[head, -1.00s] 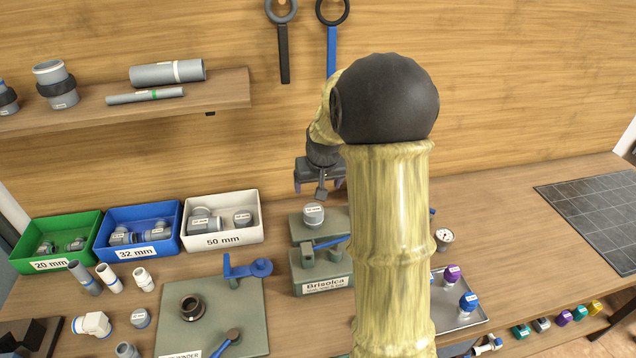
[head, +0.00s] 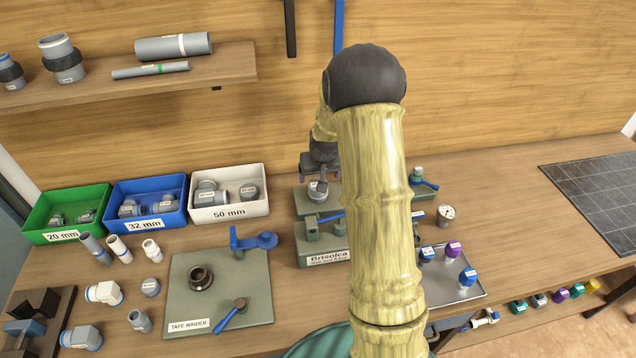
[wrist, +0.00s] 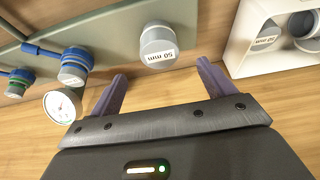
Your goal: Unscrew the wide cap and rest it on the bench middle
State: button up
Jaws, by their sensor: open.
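The wide cap (head: 317,192) is a grey cap with a white top label, seated on the grey-green manifold (head: 318,258) in the head view. In the wrist view the cap (wrist: 158,48) reads "50 mm" and stands ahead of the fingertips, between their lines. My gripper (wrist: 160,84) is open, with its two purple fingers apart and nothing between them. In the head view my gripper (head: 320,174) is just above and behind the cap, and my arm hides the manifold's right part.
Smaller valves with blue handles (wrist: 72,68) and a gauge (wrist: 62,104) lie left in the wrist view. A white 50 mm bin (head: 229,192) stands left of the manifold. A tape winder board (head: 205,315) and a metal tray with coloured caps (head: 470,292) flank it.

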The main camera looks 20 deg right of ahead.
jog(key=p+x, duration=0.1)
jog(key=x, duration=0.6)
jog(key=shift+w+f, duration=0.15)
jog(key=shift+f, duration=0.2)
jog(key=shift+c, duration=0.2)
jog(key=c, duration=1.1)
jog(key=shift+d+n+y, duration=0.15)
jog(key=shift+n+y, duration=0.25)
jog(key=shift+n, duration=0.7)
jog(key=shift+n+y+p, duration=0.45)
jog(key=shift+n+y, duration=0.05)
jog(key=shift+n, duration=0.8)
jog(key=shift+r+n+p, duration=0.1)
jog(key=shift+n+p, duration=0.4)
jog(key=shift+n, duration=0.1)
jog(key=shift+n+g+y+p, duration=0.4)
jog(key=shift+n+y+p, duration=0.4)
jog(key=shift+n, duration=0.9)
